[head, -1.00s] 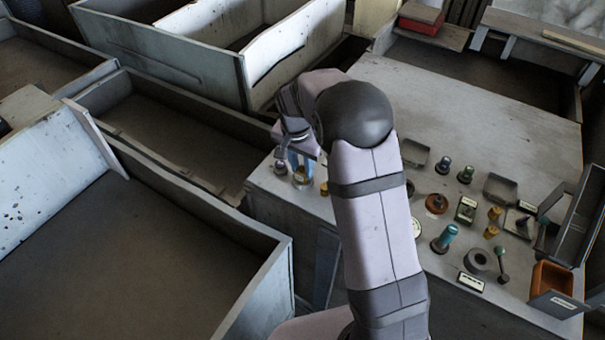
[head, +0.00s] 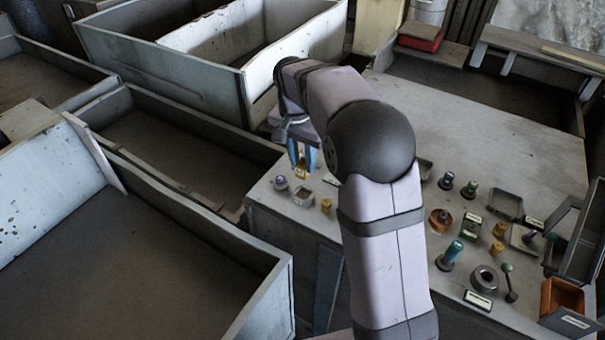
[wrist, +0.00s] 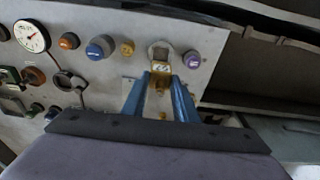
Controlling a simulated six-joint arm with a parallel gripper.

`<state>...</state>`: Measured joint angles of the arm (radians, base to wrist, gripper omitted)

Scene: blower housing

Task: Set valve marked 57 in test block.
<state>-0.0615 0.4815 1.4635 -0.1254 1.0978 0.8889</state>
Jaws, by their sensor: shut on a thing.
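My gripper (wrist: 159,88) has blue fingers and is shut on a small brass-yellow valve (wrist: 159,70) in the wrist view. A pale label with a dark marking shows on the valve, too small to read surely. In the head view my gripper (head: 302,152) points down at the table's near left corner, with the valve (head: 301,172) between its fingertips. A small grey square block (head: 303,196) stands just below the valve in the head view. In the wrist view the block (wrist: 159,49) shows just beyond the valve. They appear apart, with the valve above the block.
A purple-topped knob (head: 280,182) and a small brass piece (head: 326,205) flank the block. Several valves, trays and a grey ring (head: 485,278) occupy the table's right side. An orange bin (head: 562,298) stands at the right edge. The table's far middle (head: 470,130) is clear.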

